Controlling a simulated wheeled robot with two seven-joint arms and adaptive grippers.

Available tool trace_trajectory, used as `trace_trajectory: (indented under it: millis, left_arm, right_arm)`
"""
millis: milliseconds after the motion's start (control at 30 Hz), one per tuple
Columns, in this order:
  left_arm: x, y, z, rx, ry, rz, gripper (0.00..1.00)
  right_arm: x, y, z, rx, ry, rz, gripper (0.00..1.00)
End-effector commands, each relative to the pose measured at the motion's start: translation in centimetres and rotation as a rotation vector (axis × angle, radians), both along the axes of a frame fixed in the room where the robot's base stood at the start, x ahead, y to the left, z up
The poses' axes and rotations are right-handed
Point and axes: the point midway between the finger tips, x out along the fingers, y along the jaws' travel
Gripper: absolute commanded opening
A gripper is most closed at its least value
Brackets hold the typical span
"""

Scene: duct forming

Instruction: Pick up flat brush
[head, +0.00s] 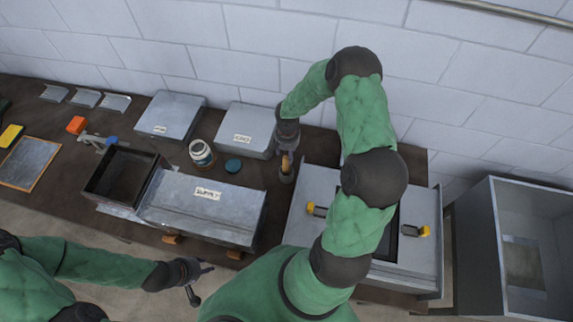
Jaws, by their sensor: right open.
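The flat brush (285,162) seems to be the small item with a tan-orange handle standing upright in a small metal cup (287,177) at the back middle of the bench. Its bristles are not visible. My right gripper (287,150) reaches down from above with its arm arched over the bench. It is open, with its fingers at the top of the handle; contact cannot be made out. My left gripper (197,281) is in front of the bench, its fingers spread and empty.
A jar (201,153) and a dark round lid (233,166) lie left of the cup. Labelled metal boxes (246,129) stand behind. A metal unit with yellow clamps (310,190) stands at right.

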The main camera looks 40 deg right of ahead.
Motion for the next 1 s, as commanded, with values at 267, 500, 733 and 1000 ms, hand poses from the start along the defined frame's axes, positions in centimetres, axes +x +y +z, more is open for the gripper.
trace_trajectory:
  millis: [267,500,733,1000]
  left_arm:
    - [0.0,0.0,0.4,0.0,0.0,0.0,0.31]
    - [0.0,0.0,1.2,0.0,-0.001,-0.001,0.31]
    - [0.0,0.0,1.3,0.0,-0.001,-0.001,0.31]
    - [0.0,0.0,1.3,0.0,0.0,-0.001,0.31]
  right_arm:
    - [-0.2,0.3,-1.9,0.002,0.003,0.0,0.57]
    - [-0.4,0.7,-5.0,0.001,0.002,-0.001,0.57]
    - [-0.3,0.7,-6.2,0.0,-0.001,0.0,0.57]
    - [-0.3,0.7,-6.2,0.001,-0.001,-0.001,0.31]
